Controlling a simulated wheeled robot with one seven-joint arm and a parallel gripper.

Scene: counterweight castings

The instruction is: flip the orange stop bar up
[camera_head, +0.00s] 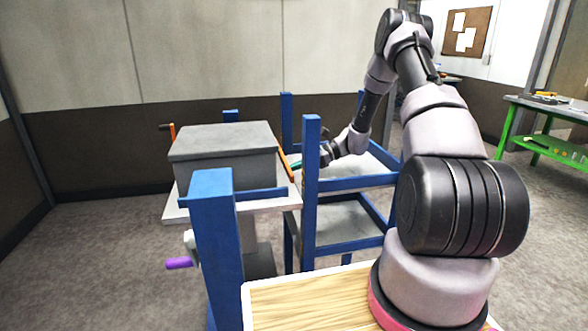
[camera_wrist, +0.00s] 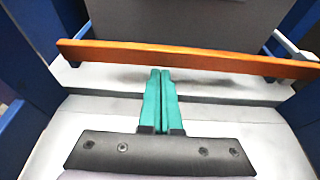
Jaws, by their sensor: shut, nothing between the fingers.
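In the head view the stop bar (camera_head: 284,152) shows edge-on as a slanted strip at the casting's right side. My gripper (camera_wrist: 160,73) has teal fingers pressed together, with nothing between them. Its tips are just short of the bar's near edge in the wrist view; I cannot tell whether they touch. In the head view my gripper (camera_head: 300,163) is partly hidden behind a blue post.
The grey casting (camera_head: 222,141) sits on a pale platform (camera_head: 265,205) with blue rails. A blue post frame (camera_head: 311,190) with shelves stands to the right. Another orange piece (camera_head: 172,132) is at the far left. A purple handle (camera_head: 178,263) sticks out below. A green bench (camera_head: 508,128) is far right.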

